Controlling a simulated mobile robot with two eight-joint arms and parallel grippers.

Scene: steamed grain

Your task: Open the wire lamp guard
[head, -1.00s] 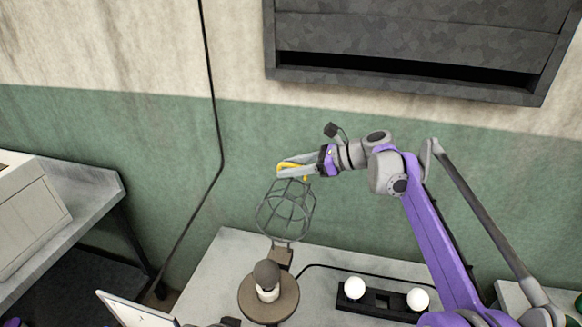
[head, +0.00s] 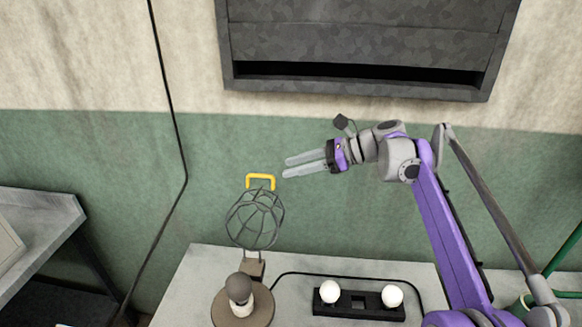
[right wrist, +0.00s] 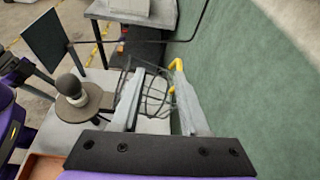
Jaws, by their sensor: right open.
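The wire lamp guard (head: 256,221) is a grey cage with a yellow handle (head: 261,177) at its top. It stands swung up and back on a small brown hinge block (head: 254,270), behind the lamp. The lamp (head: 240,295) has a grey bulb on a white neck and sits uncovered on a round brown base (head: 222,308). My right gripper (head: 285,168) is open and empty, just right of the handle and apart from it in the head view. In the right wrist view the guard (right wrist: 152,92) and handle (right wrist: 177,65) show beyond and between the fingers. My left gripper is not in view.
A black holder (head: 360,303) with two white bulbs (head: 330,291) stands on the grey table (head: 192,270) right of the lamp. A black cable (head: 350,274) runs behind it. A dark grey hood (head: 360,50) hangs on the wall above. Another table (head: 40,215) stands at the left.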

